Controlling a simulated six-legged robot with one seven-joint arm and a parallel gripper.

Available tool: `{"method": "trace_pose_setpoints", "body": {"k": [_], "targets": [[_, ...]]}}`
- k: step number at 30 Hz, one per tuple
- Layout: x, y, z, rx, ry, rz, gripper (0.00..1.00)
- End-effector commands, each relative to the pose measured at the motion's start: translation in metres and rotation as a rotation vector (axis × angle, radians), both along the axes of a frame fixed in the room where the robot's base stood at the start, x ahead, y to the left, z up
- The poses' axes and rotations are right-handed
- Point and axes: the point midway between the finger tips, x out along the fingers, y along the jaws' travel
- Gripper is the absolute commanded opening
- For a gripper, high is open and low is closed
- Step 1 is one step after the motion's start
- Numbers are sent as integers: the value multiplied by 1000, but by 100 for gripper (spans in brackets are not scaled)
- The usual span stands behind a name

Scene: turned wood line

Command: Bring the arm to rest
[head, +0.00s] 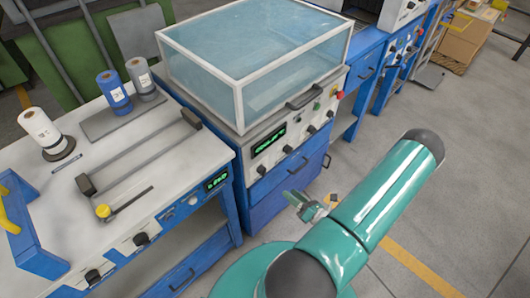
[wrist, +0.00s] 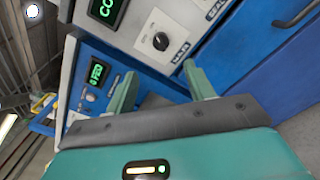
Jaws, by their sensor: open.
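My teal arm (head: 375,205) reaches over the floor on the right in the head view. My gripper (head: 298,205) shows small beside the arm, in front of the blue cabinet of the middle machine (head: 281,180). In the wrist view my gripper (wrist: 160,70) has its two green fingers apart, with nothing between them. Beyond the fingers are a blue and white machine front, a dark knob (wrist: 160,41) and green displays. The fingers appear clear of the panel, but the exact gap is hard to tell.
A clear-walled box (head: 255,60) tops the middle machine. The left bench (head: 90,185) carries several spools, a black bar and a yellow-knobbed lever. More blue machines stand behind, with a cardboard box (head: 468,40) at the far right. Grey floor (head: 470,170) is free on the right.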

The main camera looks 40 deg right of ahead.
Motion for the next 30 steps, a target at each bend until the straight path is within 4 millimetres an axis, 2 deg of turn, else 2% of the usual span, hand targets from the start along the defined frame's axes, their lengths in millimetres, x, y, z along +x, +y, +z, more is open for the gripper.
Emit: {"method": "trace_pose_setpoints", "body": {"k": [8, 11, 17, 24, 30], "targets": [[1, 0, 2, -6, 1, 8, 54], [8, 2, 12, -45, 2, 60, 54], [38, 21, 61, -249, 5, 336, 54], [69, 65, 125, -559, -12, 730, 54], [82, 106, 172, -829, -49, 1040, 54]]}}
